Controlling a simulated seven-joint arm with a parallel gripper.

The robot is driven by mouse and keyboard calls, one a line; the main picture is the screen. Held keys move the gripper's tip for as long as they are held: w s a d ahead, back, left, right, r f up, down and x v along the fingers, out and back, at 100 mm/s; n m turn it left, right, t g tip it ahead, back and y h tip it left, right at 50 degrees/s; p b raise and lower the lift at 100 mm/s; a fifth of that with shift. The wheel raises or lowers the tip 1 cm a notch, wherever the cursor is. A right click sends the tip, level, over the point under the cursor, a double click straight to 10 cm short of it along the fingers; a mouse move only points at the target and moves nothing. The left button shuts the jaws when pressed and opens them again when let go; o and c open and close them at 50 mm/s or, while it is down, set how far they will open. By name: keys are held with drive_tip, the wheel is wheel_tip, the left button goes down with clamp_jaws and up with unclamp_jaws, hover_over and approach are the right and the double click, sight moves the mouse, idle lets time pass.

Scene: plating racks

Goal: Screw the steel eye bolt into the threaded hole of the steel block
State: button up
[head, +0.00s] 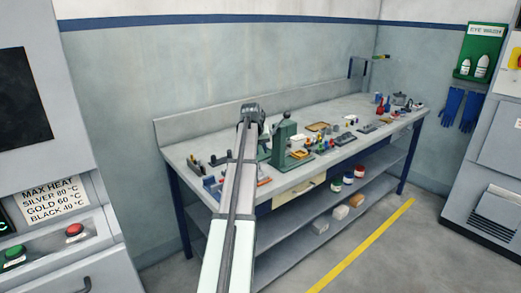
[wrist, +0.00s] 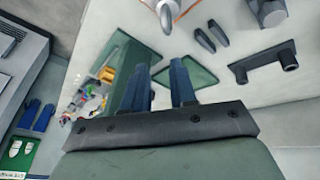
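My gripper (wrist: 160,67) shows in the wrist view as two blue-grey fingers standing apart. It is open, with nothing between the fingers. In the head view the far end of my arm is over the workbench (head: 285,188), and the fingers cannot be made out. I cannot pick out the steel eye bolt or the steel block for certain in either view. A pale rounded metal part with an orange patch (wrist: 166,10) is cut off at the top of the wrist view; I cannot tell what it is.
A green press (head: 284,140) stands on the bench beside my arm. Several small items crowd the bench's right part. A wall backs the bench.

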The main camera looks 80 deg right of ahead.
idle(0.4)
drive_tip(key=shift+f, duration=2.5)
clamp_jaws()
drive_tip(key=shift+c, duration=1.7)
unclamp_jaws()
clamp_jaws()
